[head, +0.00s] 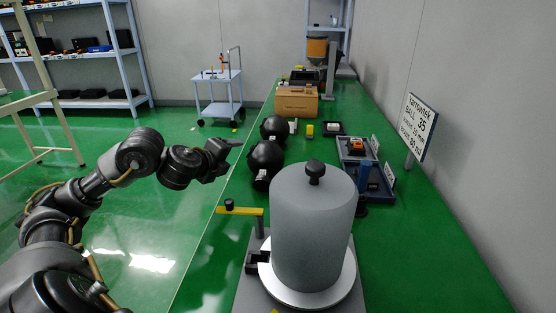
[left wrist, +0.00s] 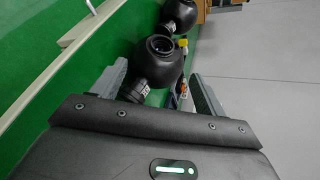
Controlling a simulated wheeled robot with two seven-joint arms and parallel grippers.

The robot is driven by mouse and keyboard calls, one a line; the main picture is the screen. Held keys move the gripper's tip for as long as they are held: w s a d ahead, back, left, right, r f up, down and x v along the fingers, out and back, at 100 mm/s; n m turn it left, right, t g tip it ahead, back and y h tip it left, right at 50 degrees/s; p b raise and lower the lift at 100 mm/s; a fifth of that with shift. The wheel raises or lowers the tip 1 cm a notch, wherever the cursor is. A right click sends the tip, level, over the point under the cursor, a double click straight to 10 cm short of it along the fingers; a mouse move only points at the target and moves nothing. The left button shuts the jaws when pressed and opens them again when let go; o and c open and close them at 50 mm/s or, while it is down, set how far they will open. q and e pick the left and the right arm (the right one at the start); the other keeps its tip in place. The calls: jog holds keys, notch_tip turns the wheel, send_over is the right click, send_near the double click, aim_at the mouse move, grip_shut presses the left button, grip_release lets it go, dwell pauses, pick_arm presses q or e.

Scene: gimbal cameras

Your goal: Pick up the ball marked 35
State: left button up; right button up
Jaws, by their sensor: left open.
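Two dark round balls stand on the green bench. The nearer ball (head: 265,156) has a small white label low on its side, and the farther ball (head: 274,127) stands just behind it. I cannot read a number on either. My left gripper (head: 232,156) is open and empty, left of the nearer ball and apart from it. In the left wrist view a dark ball (left wrist: 156,60) with a round opening and a white-labelled neck shows beyond and between the open fingers (left wrist: 158,84). A second dark ball (left wrist: 181,14) is behind it. My right gripper is out of view.
A large grey cylinder (head: 312,230) with a black knob stands close in front. A sign (head: 417,127) reading "BALL 35" stands at the right. A blue tray (head: 357,150), a yellow block (head: 310,130) and a cardboard box (head: 296,101) are on the bench (head: 430,250).

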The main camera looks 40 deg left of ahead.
aim_at(264, 163)
pick_arm(q)
jog(key=b+x, duration=0.3)
jog(key=x, duration=0.6)
jog(key=shift+w+a+f, duration=0.1)
jog(key=shift+w+a, duration=0.15)
jog(key=shift+w, duration=0.1)
jog(key=shift+w+a+f, duration=0.1)
jog(key=shift+w, duration=0.35)
jog(key=c, duration=1.5)
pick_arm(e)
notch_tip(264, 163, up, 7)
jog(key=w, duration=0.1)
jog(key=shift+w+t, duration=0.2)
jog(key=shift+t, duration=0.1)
